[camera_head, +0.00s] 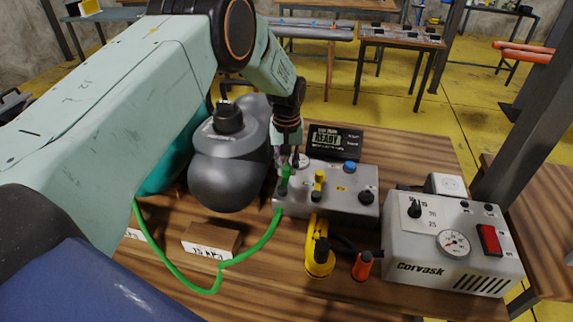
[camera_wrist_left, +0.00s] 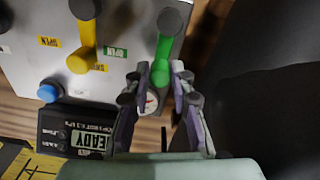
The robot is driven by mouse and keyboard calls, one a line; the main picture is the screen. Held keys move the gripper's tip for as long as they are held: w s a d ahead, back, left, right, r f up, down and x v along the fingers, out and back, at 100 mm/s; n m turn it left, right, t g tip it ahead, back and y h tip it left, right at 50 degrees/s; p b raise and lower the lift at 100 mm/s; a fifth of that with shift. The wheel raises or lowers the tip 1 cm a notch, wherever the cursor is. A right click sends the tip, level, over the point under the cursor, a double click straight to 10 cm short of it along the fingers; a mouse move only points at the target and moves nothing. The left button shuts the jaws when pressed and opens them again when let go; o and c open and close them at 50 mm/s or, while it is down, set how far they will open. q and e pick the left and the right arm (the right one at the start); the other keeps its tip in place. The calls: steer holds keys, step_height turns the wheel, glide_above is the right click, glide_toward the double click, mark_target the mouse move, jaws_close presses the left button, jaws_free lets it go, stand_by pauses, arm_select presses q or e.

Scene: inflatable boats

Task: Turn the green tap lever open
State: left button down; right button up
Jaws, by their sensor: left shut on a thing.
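The green tap lever (camera_head: 284,180) is on the left part of a grey metal control box (camera_head: 340,200). In the left wrist view the green lever (camera_wrist_left: 166,40) points toward my gripper, and a green OPEN label (camera_wrist_left: 116,52) lies to its left, off the lever's line. My left gripper (camera_head: 287,163) comes down from above onto the lever. In the wrist view its fingertips (camera_wrist_left: 160,70) are on either side of the lever's rounded end, shut on it. My right gripper is not in view.
A yellow lever (camera_head: 318,184) and a blue knob (camera_head: 350,167) are on the same box. A display reading READY (camera_head: 335,140) stands behind it. A grey pump unit (camera_head: 450,250) is at right. A green hose (camera_head: 215,285) runs along the bench front.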

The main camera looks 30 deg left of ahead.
arm_select(q)
steer(key=d+m, duration=0.1)
steer(key=m, duration=0.1)
steer(key=shift+w+d+m, duration=0.1)
steer(key=shift+m, duration=0.3)
steer(key=d+m, duration=0.1)
steer(key=m, duration=0.1)
steer(key=shift+d+m, duration=0.1)
steer(key=shift+m, duration=0.2)
steer(key=m, duration=0.1)
steer(key=d+m, duration=0.1)
steer(key=m, duration=0.1)
steer(key=shift+s+d, duration=0.2)
steer(key=shift+s, duration=0.15)
steer(key=shift+s+d+m+p, duration=0.2)
steer(key=shift+s+d+m, duration=0.1)
steer(key=shift+m, duration=0.6)
steer(key=shift+s+d+m+p, duration=0.15)
steer(key=shift+d+m+p, duration=0.1)
steer(key=shift+m, duration=0.65)
steer(key=shift+f, duration=0.1)
steer(key=c, duration=1.5)
jaws_free()
steer(key=o, duration=0.4)
steer(key=shift+w, duration=0.1)
steer(key=shift+c, duration=0.2)
